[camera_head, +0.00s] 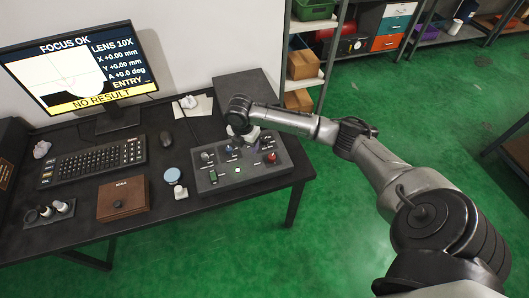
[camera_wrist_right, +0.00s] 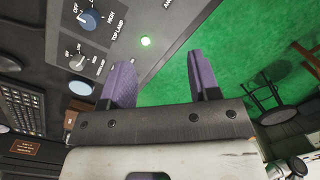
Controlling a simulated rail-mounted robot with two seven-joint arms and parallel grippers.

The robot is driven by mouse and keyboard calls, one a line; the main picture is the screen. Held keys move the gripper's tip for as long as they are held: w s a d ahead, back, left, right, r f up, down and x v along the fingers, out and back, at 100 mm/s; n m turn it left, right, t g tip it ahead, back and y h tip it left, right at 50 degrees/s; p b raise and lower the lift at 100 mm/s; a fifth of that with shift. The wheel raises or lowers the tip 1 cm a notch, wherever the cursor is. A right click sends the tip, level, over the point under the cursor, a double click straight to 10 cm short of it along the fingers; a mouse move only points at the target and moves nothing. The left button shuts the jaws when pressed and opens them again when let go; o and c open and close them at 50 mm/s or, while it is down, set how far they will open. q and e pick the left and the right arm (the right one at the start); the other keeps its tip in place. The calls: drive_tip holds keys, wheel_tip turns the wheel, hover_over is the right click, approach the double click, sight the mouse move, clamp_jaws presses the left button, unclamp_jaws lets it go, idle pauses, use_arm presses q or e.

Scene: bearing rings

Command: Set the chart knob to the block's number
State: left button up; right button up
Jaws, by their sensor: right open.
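A dark control panel (camera_head: 222,178) with several knobs lies at the right end of the desk. One white knob (camera_head: 205,155) sits at its left; it seems to be the pale knob (camera_wrist_right: 77,61) in the right wrist view. A blue knob (camera_wrist_right: 90,19) there is labelled TOP LAMP. I cannot tell which knob is the chart knob. My right gripper (camera_wrist_right: 162,80) is open and empty, with its purple fingers apart above the panel's edge. In the head view its wrist hides part of the panel's back. No numbered block can be made out. My left gripper is not in view.
A monitor (camera_head: 80,70) reading NO RESULT stands behind a keyboard (camera_head: 93,162) and mouse (camera_head: 139,140). A brown SCALE box (camera_head: 122,199), a small stand with a pale blue disc (camera_head: 172,176) and a dark holder (camera_head: 50,212) sit along the desk's front.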

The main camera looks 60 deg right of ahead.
drive_tip(key=w+d+b, duration=0.2)
drive_tip(key=d+b, duration=0.2)
drive_tip(key=d, duration=0.3)
drive_tip(key=n+b, duration=0.1)
drive_tip(key=b, duration=0.2)
approach(265, 139)
drive_tip(key=shift+y, duration=0.4)
drive_tip(key=f+b, duration=0.1)
drive_tip(key=f, duration=0.2)
drive_tip(key=f+b, duration=0.2)
drive_tip(key=f, duration=0.1)
drive_tip(key=f+b, duration=0.1)
drive_tip(key=f, duration=0.2)
drive_tip(key=shift+d, duration=0.35)
use_arm(q)
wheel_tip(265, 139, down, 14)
drive_tip(key=shift+b, duration=0.3)
use_arm(e)
drive_tip(key=shift+f, duration=0.15)
